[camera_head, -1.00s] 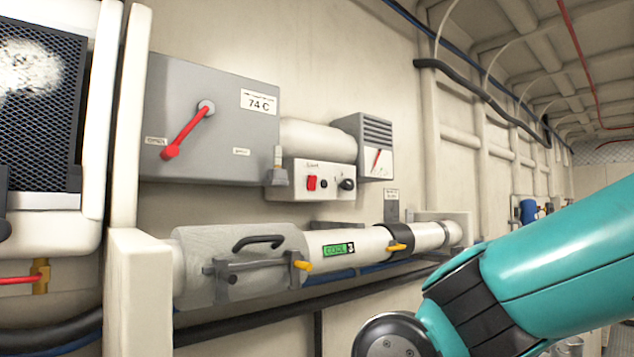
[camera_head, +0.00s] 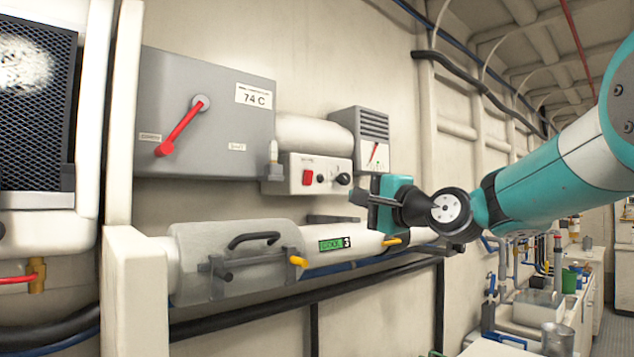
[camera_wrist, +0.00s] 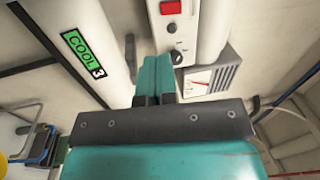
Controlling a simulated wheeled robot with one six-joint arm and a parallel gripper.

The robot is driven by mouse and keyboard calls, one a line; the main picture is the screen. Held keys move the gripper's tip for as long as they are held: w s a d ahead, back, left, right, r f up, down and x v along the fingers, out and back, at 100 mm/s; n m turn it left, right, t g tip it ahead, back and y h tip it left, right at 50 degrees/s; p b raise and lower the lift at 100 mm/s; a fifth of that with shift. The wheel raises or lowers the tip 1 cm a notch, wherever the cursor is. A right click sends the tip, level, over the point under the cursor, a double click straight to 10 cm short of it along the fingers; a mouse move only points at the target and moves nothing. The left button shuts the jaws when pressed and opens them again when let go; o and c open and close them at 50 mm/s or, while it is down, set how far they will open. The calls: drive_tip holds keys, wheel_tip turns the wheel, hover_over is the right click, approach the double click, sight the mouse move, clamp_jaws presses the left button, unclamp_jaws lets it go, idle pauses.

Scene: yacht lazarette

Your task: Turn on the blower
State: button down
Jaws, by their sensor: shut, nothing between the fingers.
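A pale control box (camera_head: 318,174) on the wall carries a red rocker switch (camera_head: 307,178), a small black button and a black knob (camera_head: 343,179). Its label is too small to read. A white cylinder (camera_head: 314,133) sits behind and above it, and a grey vented meter (camera_head: 372,141) with a red needle is to the right. My gripper (camera_head: 362,198) is shut and empty, just right of and below the box. In the wrist view the shut fingers (camera_wrist: 154,66) point toward the box, with the red switch (camera_wrist: 171,7) beyond them and the knob (camera_wrist: 177,57) close by their tips.
A grey panel (camera_head: 225,110) with a red lever (camera_head: 180,128) and a "74 C" label is left of the box. A cluttered counter stands at right.

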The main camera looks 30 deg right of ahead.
sight(310, 173)
drive_tip(key=shift+s+d+r+m+t, duration=0.1)
drive_tip(key=shift+s+r+m+t, duration=0.05)
drive_tip(key=shift+r, duration=0.3)
drive_tip(key=shift+s+d+r+m+t, duration=0.1)
drive_tip(key=shift+r+m+t, duration=0.05)
drive_tip(key=shift+r, duration=0.3)
drive_tip(key=p+x, duration=0.8)
drive_tip(key=x, duration=0.5)
drive_tip(key=shift+w+r, duration=0.1)
drive_tip(key=shift+r, duration=0.1)
drive_tip(key=shift+w+a+f+p, duration=0.1)
drive_tip(key=shift+w+p, duration=0.25)
drive_tip(key=shift+w, duration=0.05)
